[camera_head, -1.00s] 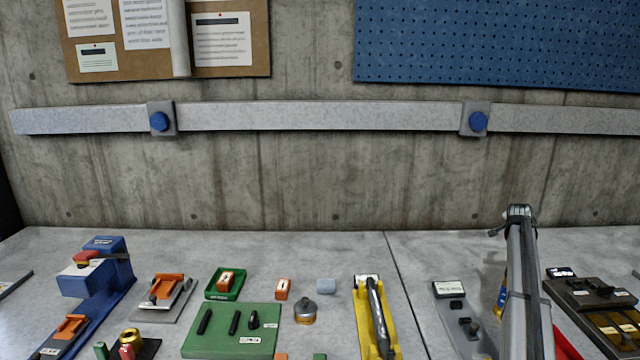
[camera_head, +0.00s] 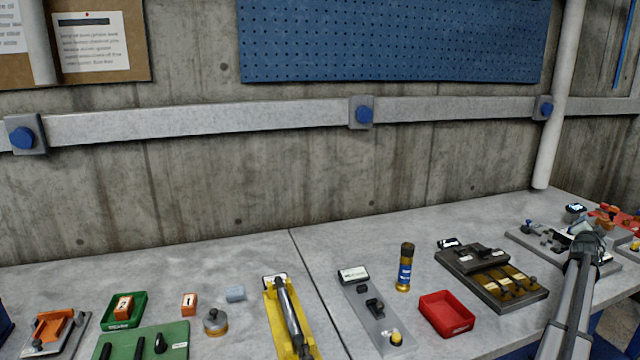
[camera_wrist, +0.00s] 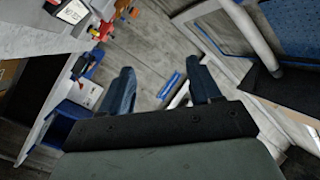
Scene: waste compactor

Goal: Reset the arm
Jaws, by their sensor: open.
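My gripper shows in the wrist view (camera_wrist: 160,92) with its two dark blue fingers spread wide and nothing between them. Wooden floor shows behind the fingers, so the gripper is out past the table's edge. In the head view my arm rises at the right, in front of the grey table (camera_head: 340,230). Its upper end overlaps the grey fixture plate at the right in the picture. The fingers cannot be made out in the head view.
A red tray (camera_head: 446,313), a gold and blue cylinder (camera_head: 405,268), a dark board with yellow slots (camera_head: 495,280), a yellow cradle (camera_head: 286,318) and a green board (camera_head: 150,343) stand on the table. A white pipe (camera_head: 556,100) rises at the back right.

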